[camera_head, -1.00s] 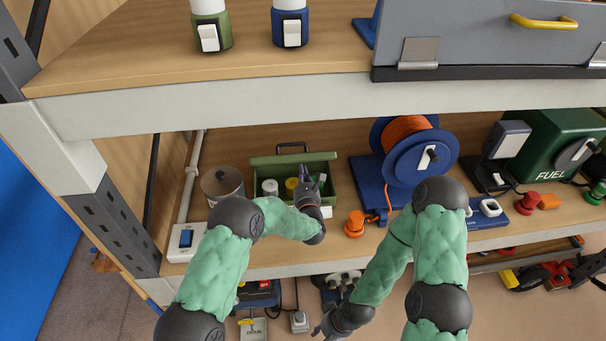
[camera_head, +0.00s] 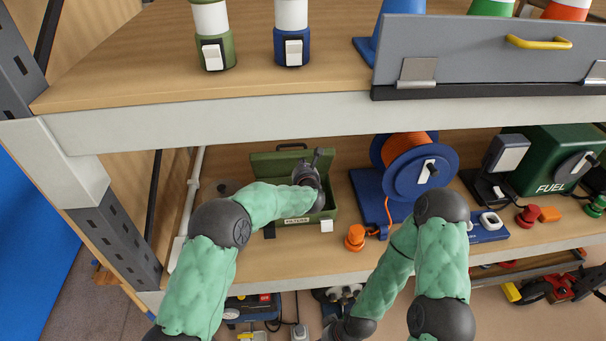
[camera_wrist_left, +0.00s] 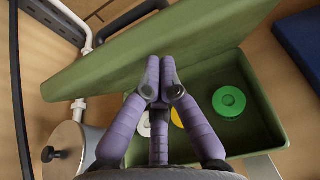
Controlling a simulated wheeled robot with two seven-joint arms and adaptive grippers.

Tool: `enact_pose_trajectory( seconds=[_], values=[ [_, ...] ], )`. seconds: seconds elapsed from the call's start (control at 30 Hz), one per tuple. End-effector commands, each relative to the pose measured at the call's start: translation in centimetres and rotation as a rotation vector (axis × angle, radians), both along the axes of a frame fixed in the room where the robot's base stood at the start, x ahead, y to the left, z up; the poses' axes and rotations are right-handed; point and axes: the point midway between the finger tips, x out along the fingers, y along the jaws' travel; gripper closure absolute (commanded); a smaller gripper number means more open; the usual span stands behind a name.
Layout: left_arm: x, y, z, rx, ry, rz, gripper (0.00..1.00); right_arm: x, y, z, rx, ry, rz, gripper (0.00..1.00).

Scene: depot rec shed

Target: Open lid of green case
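The green case (camera_head: 331,209) stands on the lower shelf with its lid (camera_head: 268,163) raised at the back. In the left wrist view the lid (camera_wrist_left: 150,85) is a broad tilted panel behind my fingers, and a green disc (camera_wrist_left: 229,101) lies inside the case (camera_wrist_left: 265,125). White and yellow items there are partly hidden by my fingers. My left gripper (camera_head: 322,157) is over the case by the lid. Its fingertips (camera_wrist_left: 160,65) are together with nothing seen between them; whether they touch the lid is unclear. My right gripper (camera_head: 332,331) is low at the bottom edge, its fingers unclear.
A blue reel (camera_head: 421,170) with orange cord stands right of the case, and an orange knob (camera_head: 355,237) before it. A grey pot (camera_wrist_left: 72,150) is close on the left. The upper shelf's edge (camera_head: 240,127) overhangs. A green fuel can (camera_head: 553,160) is farther right.

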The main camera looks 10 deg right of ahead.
Motion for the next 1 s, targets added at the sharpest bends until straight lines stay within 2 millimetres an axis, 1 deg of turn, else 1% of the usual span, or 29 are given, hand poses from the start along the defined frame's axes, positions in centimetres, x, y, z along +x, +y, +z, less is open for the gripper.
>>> enact_pose_trajectory(
  seconds=[0.03, 0.2, 0.5, 0.73, 1.0],
  values=[
    [0.6, 0.0, 0.4, -0.003, 0.009, 0.001, 1.0, 0.0, 0.0, -0.1, 0.0, 0.0, 0.0, 0.68],
    [2.1, 0.0, 1.1, 0.0, 0.006, 0.002, 1.0, 0.0, 0.0, -0.7, 0.0, 0.0, 0.0, 0.68],
    [4.2, 0.0, 2.2, 0.001, 0.005, 0.002, 1.0, 0.0, 0.0, -1.5, 0.0, 0.0, 0.0, 0.68],
    [4.8, 0.0, 2.5, 0.002, 0.005, 0.002, 1.0, 0.0, 0.0, -1.6, 0.0, 0.0, 0.0, 0.68],
    [4.8, 0.0, 2.5, 0.002, 0.005, 0.002, 1.0, 0.0, 0.0, -1.6, 0.0, 0.0, 0.0, 0.68]
  ],
)
